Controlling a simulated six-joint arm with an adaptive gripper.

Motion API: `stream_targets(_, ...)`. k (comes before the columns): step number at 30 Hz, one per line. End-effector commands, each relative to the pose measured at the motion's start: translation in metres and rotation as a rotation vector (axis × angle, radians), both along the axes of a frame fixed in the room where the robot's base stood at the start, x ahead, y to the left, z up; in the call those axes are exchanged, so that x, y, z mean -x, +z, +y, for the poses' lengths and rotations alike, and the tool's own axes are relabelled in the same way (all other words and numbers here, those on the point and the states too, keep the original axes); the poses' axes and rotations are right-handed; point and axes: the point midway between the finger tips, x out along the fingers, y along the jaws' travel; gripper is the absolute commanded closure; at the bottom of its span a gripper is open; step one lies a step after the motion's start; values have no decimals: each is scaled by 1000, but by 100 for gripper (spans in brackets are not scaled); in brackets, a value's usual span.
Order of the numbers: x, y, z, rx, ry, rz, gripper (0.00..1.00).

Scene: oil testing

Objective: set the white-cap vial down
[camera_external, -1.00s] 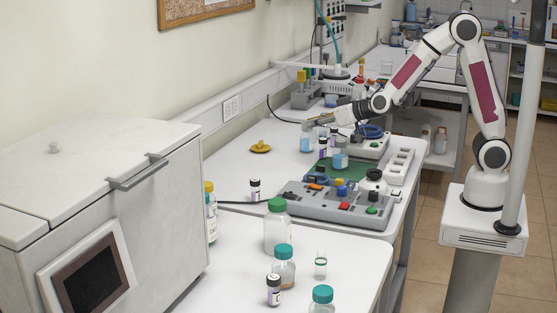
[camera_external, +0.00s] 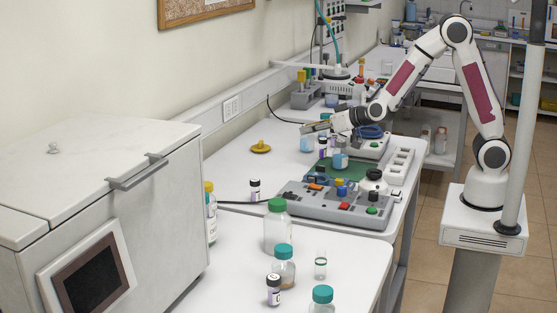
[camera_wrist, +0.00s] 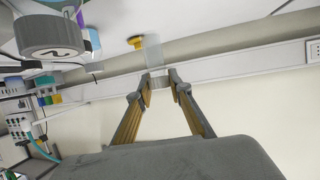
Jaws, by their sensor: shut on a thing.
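My gripper (camera_external: 306,128) reaches in level from the right above the far bench, fingers toward the wall. In the wrist view, which shows the scene upside down, its two fingertips (camera_wrist: 160,78) are closed on the upper end of a clear vial (camera_wrist: 155,53). I take this as the white-cap vial; its cap is mostly hidden between the fingers. In the external view a vial with pale blue contents (camera_external: 305,146) shows just below the fingertips. I cannot tell whether its bottom touches the bench.
A yellow dish (camera_external: 260,147) stands to the left, also in the wrist view (camera_wrist: 136,41). Purple-labelled vials (camera_external: 322,148) and another blue vial (camera_external: 340,160) stand close right. A grey console (camera_external: 325,203) lies nearer. The white bench (camera_external: 230,168) is clear around the dish.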

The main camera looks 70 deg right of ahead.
Motion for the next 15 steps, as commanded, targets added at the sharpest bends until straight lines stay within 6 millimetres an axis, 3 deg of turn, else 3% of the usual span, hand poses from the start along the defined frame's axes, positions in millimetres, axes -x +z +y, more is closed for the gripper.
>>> stream_targets(15, -90, -18, -18, -2, -86, -1, 100)
